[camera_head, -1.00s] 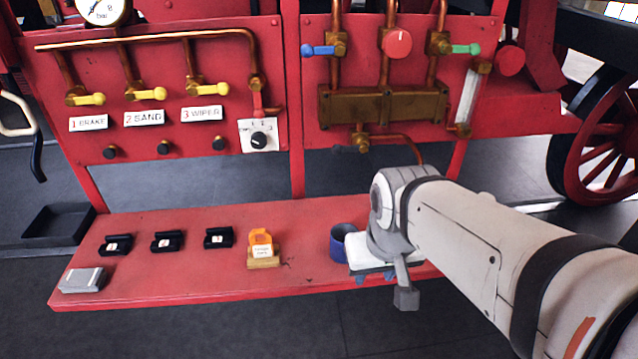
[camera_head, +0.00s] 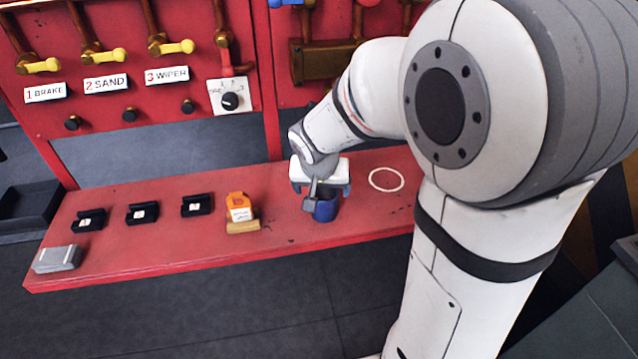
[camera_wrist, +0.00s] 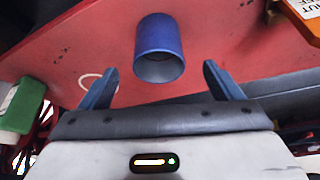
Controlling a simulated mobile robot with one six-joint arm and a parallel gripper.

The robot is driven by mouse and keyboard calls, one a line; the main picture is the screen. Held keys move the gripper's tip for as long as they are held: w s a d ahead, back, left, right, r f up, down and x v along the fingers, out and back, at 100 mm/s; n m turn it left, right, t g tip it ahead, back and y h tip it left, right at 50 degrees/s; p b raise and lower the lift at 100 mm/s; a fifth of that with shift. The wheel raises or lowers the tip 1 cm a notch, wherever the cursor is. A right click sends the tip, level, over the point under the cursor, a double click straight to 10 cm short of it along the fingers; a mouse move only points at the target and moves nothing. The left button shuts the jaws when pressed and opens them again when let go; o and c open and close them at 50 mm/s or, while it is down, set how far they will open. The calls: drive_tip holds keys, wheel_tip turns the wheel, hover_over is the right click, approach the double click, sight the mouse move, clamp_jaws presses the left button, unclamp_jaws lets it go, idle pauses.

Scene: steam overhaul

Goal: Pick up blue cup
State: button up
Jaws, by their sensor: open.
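The blue cup (camera_head: 325,206) stands on the red shelf (camera_head: 270,242), partly hidden behind my gripper in the head view. In the wrist view the blue cup (camera_wrist: 160,48) shows ahead of my fingers, roughly centred between them, with its open end facing the camera. My gripper (camera_head: 320,190) is just above or beside the cup in the head view. In the wrist view my gripper (camera_wrist: 167,85) has its two blue fingers spread apart with nothing between them. I see no contact with the cup.
An orange block on a wooden base (camera_head: 240,212) stands left of the cup. Several black holders (camera_head: 142,213) and a grey box (camera_head: 57,259) lie further left. A white ring (camera_head: 386,179) marks the shelf to the right. A green object (camera_wrist: 22,105) shows in the wrist view.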

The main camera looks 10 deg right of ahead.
sight(324, 197)
drive_tip(key=x, duration=0.7)
drive_tip(key=shift+w+d+f, duration=0.15)
drive_tip(key=shift+w+d, duration=0.05)
drive_tip(key=shift+w, duration=0.2)
drive_tip(key=c, duration=1.1)
